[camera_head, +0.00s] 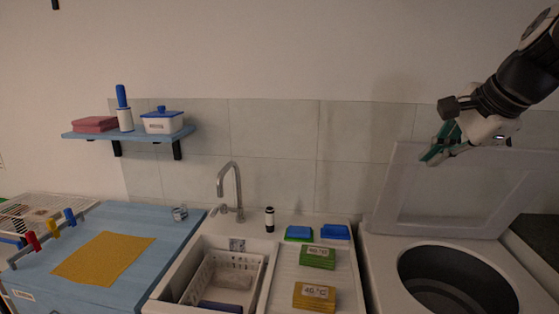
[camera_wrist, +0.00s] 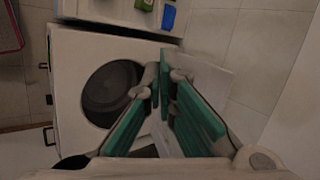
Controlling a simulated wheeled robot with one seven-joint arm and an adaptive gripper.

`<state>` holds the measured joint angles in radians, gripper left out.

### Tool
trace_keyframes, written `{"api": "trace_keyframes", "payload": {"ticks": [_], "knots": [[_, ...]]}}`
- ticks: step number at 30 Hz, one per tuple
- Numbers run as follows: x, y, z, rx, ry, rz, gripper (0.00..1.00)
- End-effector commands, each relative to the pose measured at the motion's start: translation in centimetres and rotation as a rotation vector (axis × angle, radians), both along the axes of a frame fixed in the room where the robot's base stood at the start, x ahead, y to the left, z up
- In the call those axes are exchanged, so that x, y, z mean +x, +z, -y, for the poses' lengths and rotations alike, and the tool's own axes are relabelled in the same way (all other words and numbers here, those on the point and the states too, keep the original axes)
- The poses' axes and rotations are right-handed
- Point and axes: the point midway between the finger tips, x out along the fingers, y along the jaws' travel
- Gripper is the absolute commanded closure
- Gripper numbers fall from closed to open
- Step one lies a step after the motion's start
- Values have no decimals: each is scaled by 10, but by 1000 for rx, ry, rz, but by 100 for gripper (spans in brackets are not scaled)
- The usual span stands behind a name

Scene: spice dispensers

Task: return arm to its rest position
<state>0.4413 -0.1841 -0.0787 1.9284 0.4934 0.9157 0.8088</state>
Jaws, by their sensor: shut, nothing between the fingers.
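My gripper (camera_head: 436,156) is raised in the air at the right side of the head view, in front of the wall and above the open washing machine (camera_head: 381,270). Its green-padded fingers are shut and nothing shows between them. In the wrist view my gripper (camera_wrist: 166,82) points down, with the fingertips close together. The washing machine's dark round drum (camera_wrist: 112,94) shows just left of the fingers there. The gripper is apart from every surface.
The raised washer lid (camera_head: 385,205) stands up beneath my gripper. A sink with a tap (camera_head: 238,190), drainboard sponges (camera_head: 318,257) and a white basket (camera_head: 205,275) lie left. A wall shelf (camera_head: 90,134) and a blue counter (camera_head: 175,240) are at far left. The air around the arm is free.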

Motion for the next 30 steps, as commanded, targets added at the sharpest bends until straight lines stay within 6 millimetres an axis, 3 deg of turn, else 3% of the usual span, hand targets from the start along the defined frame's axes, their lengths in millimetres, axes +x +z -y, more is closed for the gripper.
{"api": "trace_keyframes", "payload": {"ticks": [1,6,10,15,20,30], "knots": [[-20,-6,-30,-88,131,-9,100],[-88,-36,-96,-402,573,-36,100],[-138,-64,-124,-627,886,-44,100],[-179,-92,-136,-836,1168,-50,100],[-193,-103,-138,-916,1273,-52,100],[-194,-104,-138,-921,1280,-53,100]]}}
